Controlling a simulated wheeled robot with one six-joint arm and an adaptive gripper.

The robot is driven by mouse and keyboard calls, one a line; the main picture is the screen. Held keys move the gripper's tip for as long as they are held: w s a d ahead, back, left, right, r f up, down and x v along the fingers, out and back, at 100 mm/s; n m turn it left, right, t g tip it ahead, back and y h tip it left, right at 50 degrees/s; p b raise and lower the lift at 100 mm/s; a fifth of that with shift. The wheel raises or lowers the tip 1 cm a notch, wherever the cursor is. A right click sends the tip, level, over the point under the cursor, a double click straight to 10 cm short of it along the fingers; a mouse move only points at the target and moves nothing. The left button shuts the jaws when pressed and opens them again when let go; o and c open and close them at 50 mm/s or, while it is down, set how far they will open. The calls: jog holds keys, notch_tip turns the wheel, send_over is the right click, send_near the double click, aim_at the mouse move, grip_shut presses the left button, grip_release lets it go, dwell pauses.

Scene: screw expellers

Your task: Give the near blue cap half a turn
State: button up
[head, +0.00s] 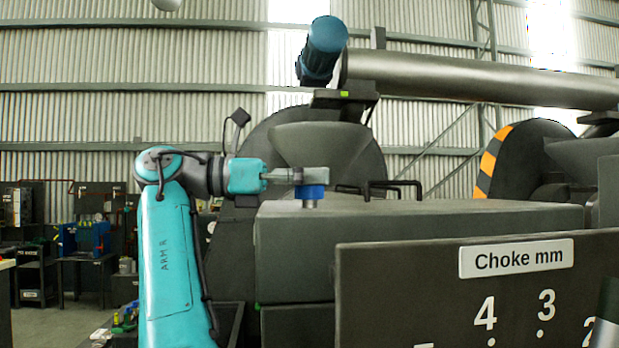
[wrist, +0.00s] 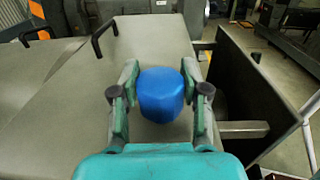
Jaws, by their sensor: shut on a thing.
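The near blue cap (head: 311,192) sits on a short grey neck on top of the grey machine housing (head: 400,214), at its near left end. My gripper (head: 311,176) reaches in level from the left and is at the cap. The cap's neck is hidden in the wrist view. I see no mark on the cap that shows how far it is turned.
A black handle (head: 385,187) stands on the housing top right of the cap. A dark panel labelled "Choke mm" (head: 515,258) rises in front. A blue motor (head: 322,48) and a long grey tube (head: 480,78) are above. Behind the gripper is a dark rounded guard.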

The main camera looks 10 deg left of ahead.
jog(key=shift+m+g, duration=0.6)
jog(key=shift+g, duration=0.3)
jog(key=shift+m+g+h, duration=0.3)
jog(key=shift+g, duration=0.2)
jog(key=o, duration=1.2)
jog(key=shift+n+t, duration=0.4)
jog(key=shift+t, duration=0.4)
